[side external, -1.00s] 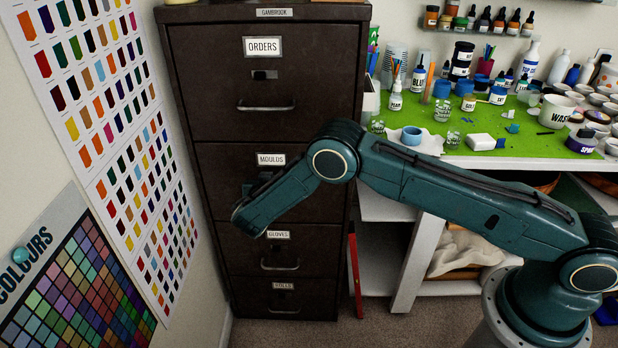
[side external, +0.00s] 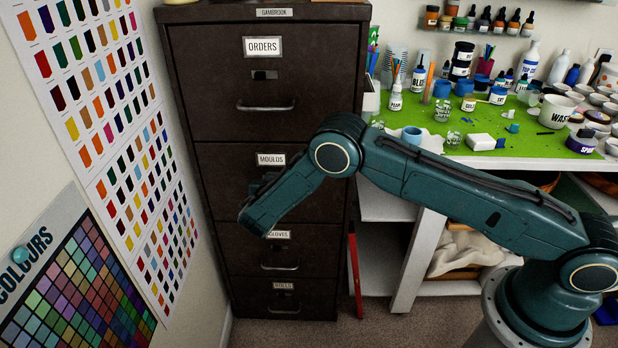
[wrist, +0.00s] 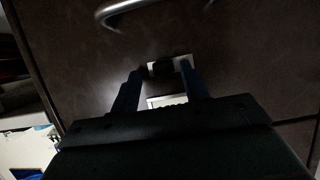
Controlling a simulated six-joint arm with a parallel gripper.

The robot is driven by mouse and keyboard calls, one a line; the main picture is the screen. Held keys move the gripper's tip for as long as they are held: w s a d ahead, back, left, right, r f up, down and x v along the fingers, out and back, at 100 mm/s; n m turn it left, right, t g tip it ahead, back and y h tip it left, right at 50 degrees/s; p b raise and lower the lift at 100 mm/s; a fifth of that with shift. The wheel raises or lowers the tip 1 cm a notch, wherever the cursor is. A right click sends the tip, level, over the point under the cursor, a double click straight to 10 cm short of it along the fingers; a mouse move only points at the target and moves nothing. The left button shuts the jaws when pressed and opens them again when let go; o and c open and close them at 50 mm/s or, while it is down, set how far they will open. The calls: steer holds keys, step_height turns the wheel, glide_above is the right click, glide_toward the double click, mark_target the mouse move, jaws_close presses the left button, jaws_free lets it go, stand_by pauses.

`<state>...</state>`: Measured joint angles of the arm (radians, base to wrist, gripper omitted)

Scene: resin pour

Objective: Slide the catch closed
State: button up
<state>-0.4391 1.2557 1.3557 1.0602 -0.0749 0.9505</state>
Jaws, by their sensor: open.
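The catch (wrist: 161,69) is a small dark slider on a pale plate, on the brown front of the MOULDS drawer (side external: 318,165). In the wrist view it sits between the tips of my open gripper (wrist: 160,72). The right fingertip overlaps the right end of the plate, and the left fingertip is close to the left end. I cannot tell whether either finger touches the slider. In the side view the catch is hidden behind my arm and gripper (side external: 262,186), which is at the drawer front. The MOULDS label (side external: 271,159) is just above.
A curved metal handle (wrist: 128,10) crosses the top of the wrist view. The ORDERS drawer (side external: 315,70) above has its own catch (side external: 264,75). A green-topped bench (side external: 470,145) with pots and bottles stands to the right. Colour charts (side external: 120,120) cover the left wall.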

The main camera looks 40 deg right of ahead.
steer(key=v, duration=1.3)
steer(key=shift+s+a+r, duration=0.2)
steer(key=shift+s+a, duration=0.05)
steer(key=s+d+r+n+g+y, duration=0.1)
steer(key=s+d+r+y, duration=0.1)
steer(key=s+d+r, duration=0.35)
steer(key=s+d+r+g+y, duration=0.1)
steer(key=s+d+r+g, duration=0.15)
steer(key=r, duration=0.55)
steer(key=s+d+r+n+g+y, duration=0.1)
steer(key=s+d+r+y, duration=0.2)
steer(key=r, duration=0.4)
steer(key=s+d+r+n+y, duration=0.1)
steer(key=s+r+n, duration=0.1)
steer(key=s, duration=1)
steer(key=s+d+r+n+y, duration=0.1)
steer(key=s+n, duration=0.4)
steer(key=s, duration=0.8)
steer(key=shift+d+r+y, duration=0.2)
steer(key=shift+r+y, duration=0.55)
steer(key=shift+y, duration=0.05)
steer(key=shift+t, duration=0.25)
